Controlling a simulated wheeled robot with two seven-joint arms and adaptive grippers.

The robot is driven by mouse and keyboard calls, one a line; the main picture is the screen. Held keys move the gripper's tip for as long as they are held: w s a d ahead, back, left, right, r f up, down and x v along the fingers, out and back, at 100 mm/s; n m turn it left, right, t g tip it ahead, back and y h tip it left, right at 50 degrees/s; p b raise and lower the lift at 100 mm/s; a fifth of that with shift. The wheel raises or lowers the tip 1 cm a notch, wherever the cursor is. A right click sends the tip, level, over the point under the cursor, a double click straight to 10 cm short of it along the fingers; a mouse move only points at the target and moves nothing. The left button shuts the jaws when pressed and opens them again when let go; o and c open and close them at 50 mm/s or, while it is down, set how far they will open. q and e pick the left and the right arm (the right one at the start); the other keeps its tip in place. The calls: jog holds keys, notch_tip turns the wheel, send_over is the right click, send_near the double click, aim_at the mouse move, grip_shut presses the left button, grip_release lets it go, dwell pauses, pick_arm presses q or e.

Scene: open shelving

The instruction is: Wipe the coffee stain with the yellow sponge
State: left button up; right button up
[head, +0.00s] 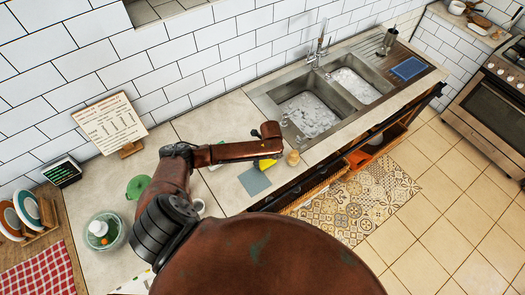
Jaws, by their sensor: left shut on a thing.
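My left arm reaches across the counter (205,120) from the left. My left gripper (268,154) points down at its end, mostly hidden by my wrist, and is shut on the yellow sponge (266,164). Only part of the sponge shows, low over or on the counter near its front edge; whether it touches the counter is unclear. I cannot make out a coffee stain; my arm covers part of the counter. My right gripper is not in view.
A grey-blue cloth (254,181) lies just in front of the sponge. A small wooden object (293,158) stands to its right. The double sink (312,115) is farther right. A recipe stand (110,124), green object (137,187) and glass bowl (103,232) are at left.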

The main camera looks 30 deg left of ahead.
pick_arm(q)
jog(key=d, duration=0.1)
jog(key=s+d, duration=0.1)
jog(key=shift+d+f+b, duration=0.15)
jog(key=shift+d+b, duration=0.15)
jog(key=shift+b, duration=0.1)
jog(key=shift+f+b, duration=0.2)
jog(key=shift+b, duration=0.3)
jog(key=shift+a+r, duration=0.4)
jog(key=shift+r, duration=0.05)
jog(key=a+p, duration=0.1)
jog(key=w+a, duration=0.1)
jog(key=a, duration=0.1)
jog(key=shift+w+p, duration=0.15)
jog(key=shift+p, duration=0.2)
jog(key=shift+w+a, duration=0.1)
jog(key=shift+a, duration=0.1)
notch_tip(320, 180, up, 2)
jog(key=shift+r+p, duration=0.15)
jog(key=shift+p, duration=0.95)
notch_tip(320, 180, up, 6)
jog(key=p, duration=0.6)
jog(key=shift+f, duration=0.35)
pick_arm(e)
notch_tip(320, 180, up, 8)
pick_arm(q)
jog(key=shift+d, duration=0.1)
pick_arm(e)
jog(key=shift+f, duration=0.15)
